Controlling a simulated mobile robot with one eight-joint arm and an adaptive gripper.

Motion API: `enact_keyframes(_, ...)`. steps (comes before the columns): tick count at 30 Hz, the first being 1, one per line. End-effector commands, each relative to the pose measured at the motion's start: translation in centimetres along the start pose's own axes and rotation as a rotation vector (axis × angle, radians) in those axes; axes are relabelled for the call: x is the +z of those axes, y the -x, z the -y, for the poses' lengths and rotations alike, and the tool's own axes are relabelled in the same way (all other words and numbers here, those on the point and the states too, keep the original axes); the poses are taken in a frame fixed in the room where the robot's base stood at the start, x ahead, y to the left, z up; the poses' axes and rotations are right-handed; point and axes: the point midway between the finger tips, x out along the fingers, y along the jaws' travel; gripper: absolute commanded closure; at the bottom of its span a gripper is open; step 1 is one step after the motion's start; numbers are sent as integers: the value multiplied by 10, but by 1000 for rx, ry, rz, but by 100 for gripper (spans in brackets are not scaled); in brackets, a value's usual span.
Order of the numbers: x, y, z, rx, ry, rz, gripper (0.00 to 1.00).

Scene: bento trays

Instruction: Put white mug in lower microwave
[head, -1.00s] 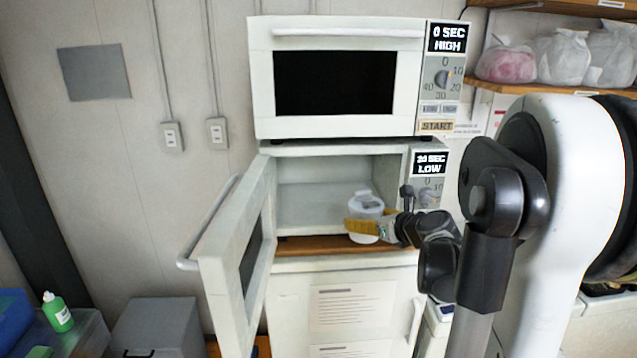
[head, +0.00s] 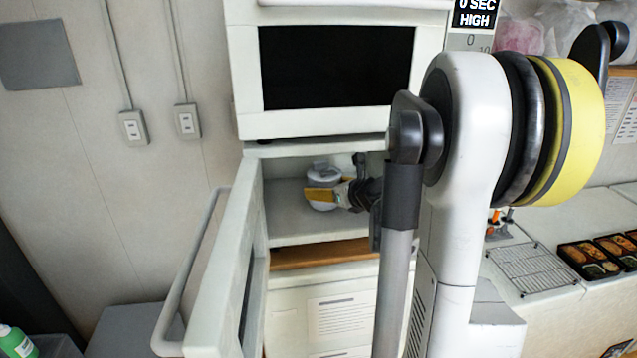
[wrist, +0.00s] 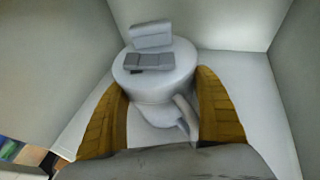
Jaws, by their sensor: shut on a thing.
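The lower microwave's door (head: 228,270) hangs open to the left. My arm hides the right side of the lower microwave.
The upper microwave (head: 335,124) is closed, directly above. Bento trays (head: 590,262) and a wire rack (head: 533,268) lie on the counter at right. A green bottle (head: 14,343) is at the lower left. The open door bounds the opening on its left.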

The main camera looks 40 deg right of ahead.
Motion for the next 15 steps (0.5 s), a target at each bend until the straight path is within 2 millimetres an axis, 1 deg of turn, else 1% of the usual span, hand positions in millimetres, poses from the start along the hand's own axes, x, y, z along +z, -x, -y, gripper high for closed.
enact_keyframes(2, -2, 3, -1, -3, -1, 0, 65)
enact_keyframes(8, -3, 3, -1, -3, -1, 0, 65)
enact_keyframes(12, -7, 1, -1, -3, -1, 0, 65)
enact_keyframes(13, -7, 1, -1, -2, -1, -1, 15)
enact_keyframes(14, -6, 1, -1, -2, -1, -1, 6)
enact_keyframes(15, -6, 1, -1, -2, -1, -1, 0)
